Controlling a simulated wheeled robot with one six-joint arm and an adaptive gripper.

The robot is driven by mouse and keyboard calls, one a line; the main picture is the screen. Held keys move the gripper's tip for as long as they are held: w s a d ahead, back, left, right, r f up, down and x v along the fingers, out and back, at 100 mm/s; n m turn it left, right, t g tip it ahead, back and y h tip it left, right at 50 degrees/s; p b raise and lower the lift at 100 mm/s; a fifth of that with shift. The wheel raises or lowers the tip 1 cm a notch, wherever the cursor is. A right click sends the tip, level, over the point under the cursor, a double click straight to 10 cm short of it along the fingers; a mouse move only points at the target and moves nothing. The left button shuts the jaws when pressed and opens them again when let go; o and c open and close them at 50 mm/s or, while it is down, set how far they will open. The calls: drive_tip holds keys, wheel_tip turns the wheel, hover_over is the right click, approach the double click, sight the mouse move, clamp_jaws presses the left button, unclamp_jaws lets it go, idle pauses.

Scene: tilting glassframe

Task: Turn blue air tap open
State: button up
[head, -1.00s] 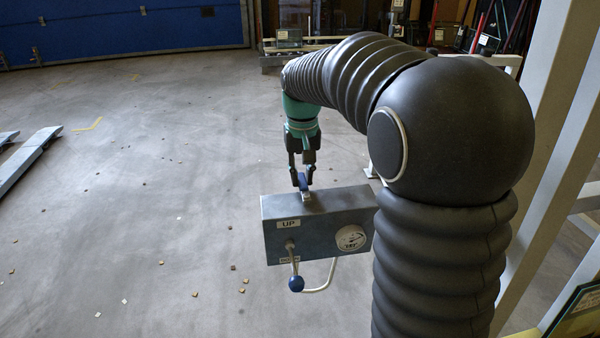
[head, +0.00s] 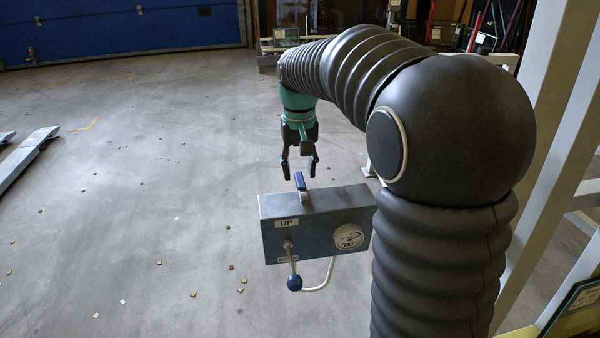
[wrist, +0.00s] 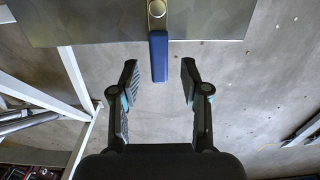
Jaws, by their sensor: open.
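The blue air tap (head: 301,185) is a short blue handle on top of a grey control box (head: 335,203). In the wrist view the tap (wrist: 158,56) shows as a blue bar with a round metal pivot at the box edge, and it sticks out past that edge. My gripper (head: 300,172) is open and empty, just above and behind the tap in the head view. In the wrist view my open fingers (wrist: 158,85) stand apart on either side of the line of the tap, its free end between their tips in the picture. I see no contact.
White frame posts (head: 545,130) stand at the right. The floor at the left is mostly open, with small scattered bits.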

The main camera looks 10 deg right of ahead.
sight(302, 183)
wheel_tip(302, 183, up, 10)
drive_tip(key=shift+r, duration=0.2)
idle(0.3)
drive_tip(key=shift+t, duration=0.4)
drive_tip(key=f, duration=0.2)
drive_tip(key=w+f, duration=0.1)
drive_tip(key=f, duration=0.1)
drive_tip(key=s+f, duration=0.2)
drive_tip(key=s, duration=0.1)
drive_tip(key=shift+d, duration=0.1)
drive_tip(key=s+d+f+t, duration=0.1)
drive_tip(key=s+f+t, duration=0.1)
drive_tip(key=s, duration=0.9)
drive_tip(key=s+d+f+t, duration=0.1)
drive_tip(key=s+f+t, duration=0.1)
drive_tip(key=s, duration=1)
drive_tip(key=shift+s+d+f+t, duration=0.15)
drive_tip(key=shift+s+d+t, duration=0.05)
drive_tip(key=shift+d+t, duration=0.2)
